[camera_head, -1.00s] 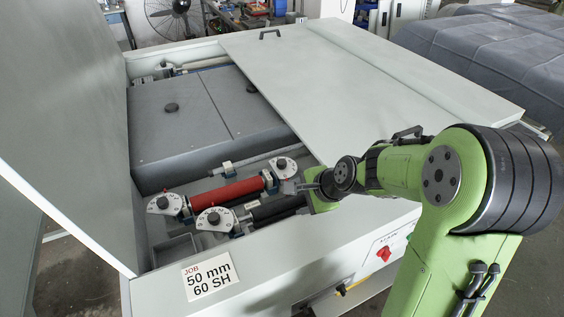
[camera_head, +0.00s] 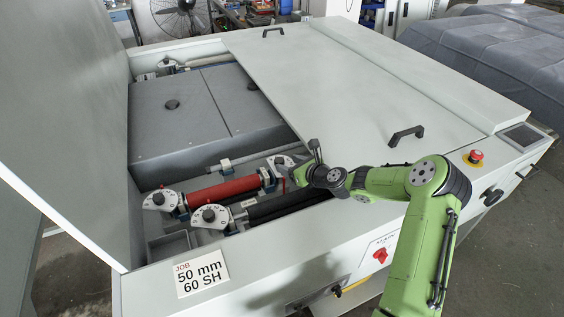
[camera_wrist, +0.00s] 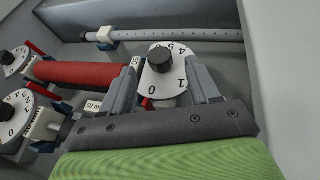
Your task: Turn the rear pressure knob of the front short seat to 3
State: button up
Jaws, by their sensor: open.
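In the wrist view a black knob (camera_wrist: 161,58) sits on a white numbered dial plate (camera_wrist: 166,80), between my gripper's (camera_wrist: 163,68) two open grey fingers. The fingers stand on either side of the dial, and nothing is held. A little red shows by the dial's lower left edge; the setting cannot be read surely. In the head view this dial (camera_head: 282,163) is at the right end of the red roller (camera_head: 225,189), with my gripper (camera_head: 299,166) beside it. Another dial (camera_head: 160,201) is at the roller's left end; a nearer dial (camera_head: 211,217) is by the black roller (camera_head: 285,205).
The open machine bay has a front wall (camera_head: 250,268) with a job label, 50 mm 60 SH (camera_head: 202,274). A pale cover (camera_head: 340,85) with a black handle (camera_head: 406,135) lies to the right. A ruled rod (camera_wrist: 180,34) runs behind the dial. A raised lid (camera_head: 60,110) stands left.

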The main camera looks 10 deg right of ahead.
aim_at(280, 161)
jog(key=x, duration=0.4)
jog(key=shift+w+a+f, duration=0.15)
jog(key=shift+w+a, duration=0.05)
jog(key=shift+w, duration=0.15)
jog(key=c, duration=1)
